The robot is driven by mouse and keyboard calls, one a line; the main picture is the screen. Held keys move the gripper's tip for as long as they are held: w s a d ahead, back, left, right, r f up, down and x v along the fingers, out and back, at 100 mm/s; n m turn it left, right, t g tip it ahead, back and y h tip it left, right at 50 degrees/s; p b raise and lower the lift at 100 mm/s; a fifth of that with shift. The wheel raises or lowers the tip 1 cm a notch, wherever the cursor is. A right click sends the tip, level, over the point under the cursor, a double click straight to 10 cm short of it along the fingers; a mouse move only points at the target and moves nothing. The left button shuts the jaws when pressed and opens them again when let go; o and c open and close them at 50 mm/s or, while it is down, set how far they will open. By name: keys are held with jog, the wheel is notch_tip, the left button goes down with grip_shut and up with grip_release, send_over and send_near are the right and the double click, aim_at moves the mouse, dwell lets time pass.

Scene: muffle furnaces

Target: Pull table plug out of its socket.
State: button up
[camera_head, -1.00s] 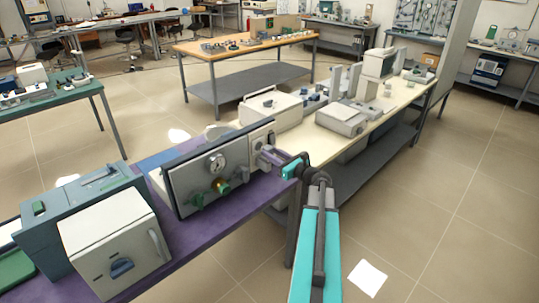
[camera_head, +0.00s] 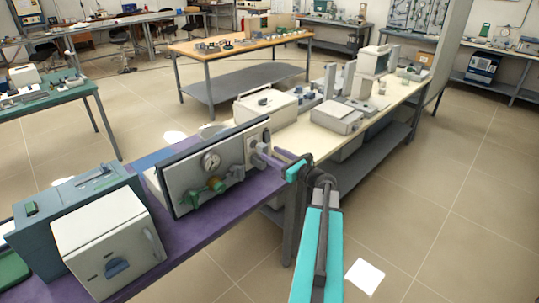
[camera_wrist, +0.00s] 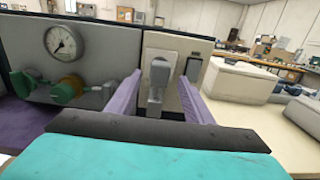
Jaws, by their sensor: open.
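The grey table plug (camera_wrist: 158,80) sits in its socket on a light panel (camera_wrist: 150,50) at the right end of the instrument box, in the wrist view. My gripper (camera_wrist: 160,88) is open. Its two purple fingers stand on either side of the plug, with a visible gap on each side, pointing at the panel. In the head view my gripper (camera_head: 268,156) reaches the panel (camera_head: 257,137) from the right, and the plug is hard to make out there.
The box carries a round gauge (camera_head: 211,161) and green and yellow valves left of the panel. A white furnace (camera_head: 110,240) stands left on the purple table (camera_head: 196,228). A cream bench (camera_head: 301,134) with instruments is behind. Floor at right is mostly clear.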

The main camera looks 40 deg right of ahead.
jog(key=s+b, duration=0.2)
jog(key=s, duration=0.8)
jog(key=shift+s, duration=0.15)
dwell(0.4)
